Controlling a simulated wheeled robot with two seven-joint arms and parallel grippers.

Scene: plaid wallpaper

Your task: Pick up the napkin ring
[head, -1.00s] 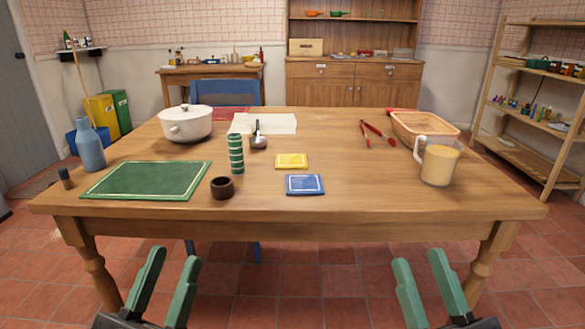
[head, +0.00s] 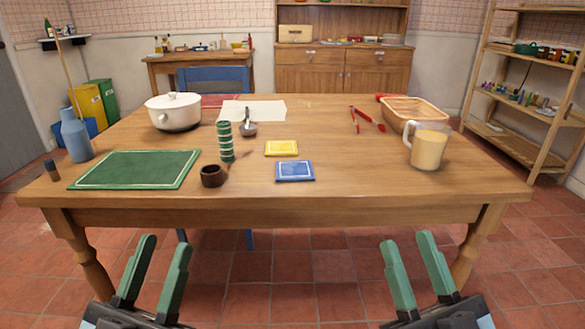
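The short dark brown ring-like object (head: 213,176), which I take for the napkin ring, stands on the wooden table (head: 350,195) near the front edge, left of centre. It is right of the green mat (head: 137,169) and just in front of the banded green cylinder (head: 225,142). Its top opening looks dark. My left gripper (head: 164,243) is open and empty, below and in front of the table edge. My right gripper (head: 407,240) is open and empty, also in front of the table, further right. Neither touches the ring.
A blue card (head: 295,171) and a yellow card (head: 281,148) lie right of the ring. A blue bottle (head: 76,138), white pot (head: 174,112), yellow mug (head: 428,149), basket (head: 414,108) and red tongs (head: 366,119) stand or lie around. The front right tabletop is clear.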

